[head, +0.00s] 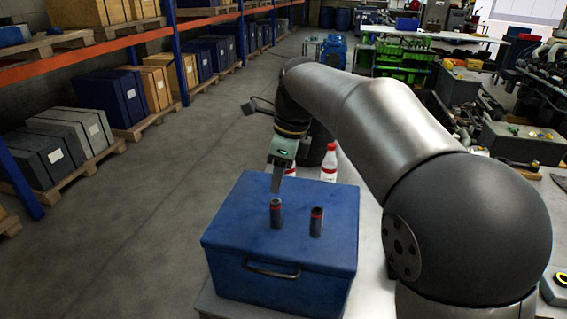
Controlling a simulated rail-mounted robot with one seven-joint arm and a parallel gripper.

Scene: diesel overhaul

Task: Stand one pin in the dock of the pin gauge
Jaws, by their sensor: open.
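Two short dark pins stand upright on the lid of a blue box (235,240). The left pin (276,215) has a reddish band near its top. The right pin (316,222) also shows a reddish band. My gripper (276,188) points down just above and behind the left pin. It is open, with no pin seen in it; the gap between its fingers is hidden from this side. I cannot tell whether the fingertips touch the left pin. I cannot make out the pin gauge or its dock in this view.
The blue box has a dark handle (271,270) on its front and sits on a pale table (368,255). White bottles with red labels or caps (329,163) stand behind the box. My arm covers much of the table to the right. Pallet shelves line the left.

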